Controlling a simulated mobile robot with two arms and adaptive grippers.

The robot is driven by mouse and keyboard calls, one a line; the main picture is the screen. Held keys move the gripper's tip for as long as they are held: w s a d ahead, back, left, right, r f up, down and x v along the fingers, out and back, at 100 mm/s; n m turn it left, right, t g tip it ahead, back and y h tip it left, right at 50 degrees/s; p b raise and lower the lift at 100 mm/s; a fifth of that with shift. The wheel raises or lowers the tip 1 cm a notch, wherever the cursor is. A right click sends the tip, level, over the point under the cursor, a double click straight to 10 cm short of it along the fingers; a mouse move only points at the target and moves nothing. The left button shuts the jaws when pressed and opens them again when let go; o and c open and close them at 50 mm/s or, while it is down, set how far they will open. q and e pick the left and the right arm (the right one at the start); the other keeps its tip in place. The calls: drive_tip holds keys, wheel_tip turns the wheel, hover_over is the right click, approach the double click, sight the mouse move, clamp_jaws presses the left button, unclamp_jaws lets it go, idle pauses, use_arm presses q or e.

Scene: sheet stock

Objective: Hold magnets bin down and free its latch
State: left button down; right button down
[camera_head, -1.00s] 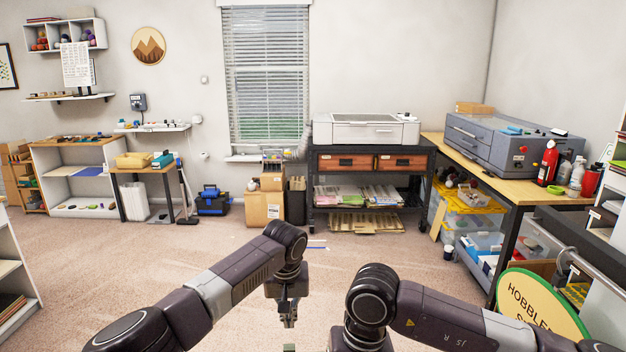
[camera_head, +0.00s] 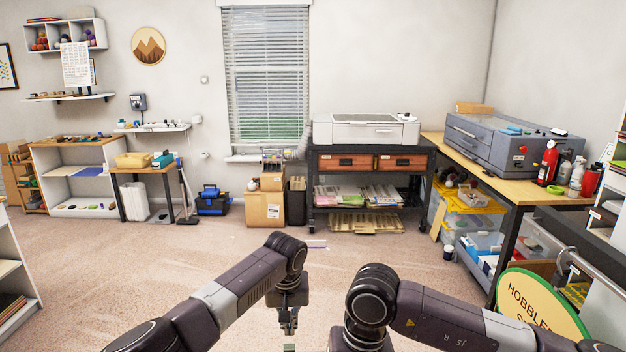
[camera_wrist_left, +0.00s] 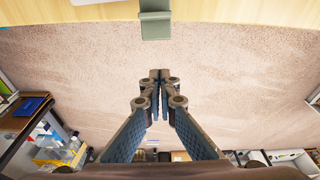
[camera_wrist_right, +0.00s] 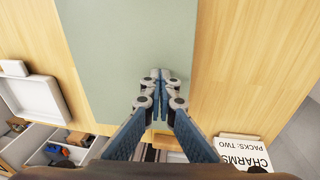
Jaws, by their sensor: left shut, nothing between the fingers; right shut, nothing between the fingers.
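I cannot make out the magnets bin or its latch for certain in any view. My left gripper (camera_head: 289,327) is shut and empty, pointing down near the bottom of the head view. In the left wrist view its fingertips (camera_wrist_left: 160,76) are over carpet, apart from a grey-green piece (camera_wrist_left: 155,24) at a wooden edge. My right gripper (camera_wrist_right: 160,76) is shut and empty above a flat grey-green surface (camera_wrist_right: 130,35) on a wooden top. I cannot tell whether its tips touch. Its fingers lie outside the head view.
In the right wrist view, a white tray (camera_wrist_right: 35,97) lies left, compartments with small items (camera_wrist_right: 60,152) lower left, and a card reading "CHARMS" (camera_wrist_right: 243,152) lower right. The wooden top (camera_wrist_right: 235,60) is bare right of the green surface. Open carpet (camera_head: 150,260) lies ahead.

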use_arm(q)
drive_tip(key=shift+f, duration=0.1)
use_arm(e)
drive_tip(key=shift+s+f, duration=0.1)
drive_tip(key=shift+f, duration=0.15)
use_arm(q)
drive_tip(key=shift+x, duration=1.5)
drive_tip(key=shift+s+f, duration=0.15)
drive_tip(key=shift+s+x, duration=0.15)
drive_tip(key=shift+x, duration=0.6)
drive_tip(key=shift+s+x, duration=0.15)
drive_tip(key=shift+x, duration=0.55)
drive_tip(key=shift+w, duration=0.15)
use_arm(e)
drive_tip(key=shift+r, duration=0.1)
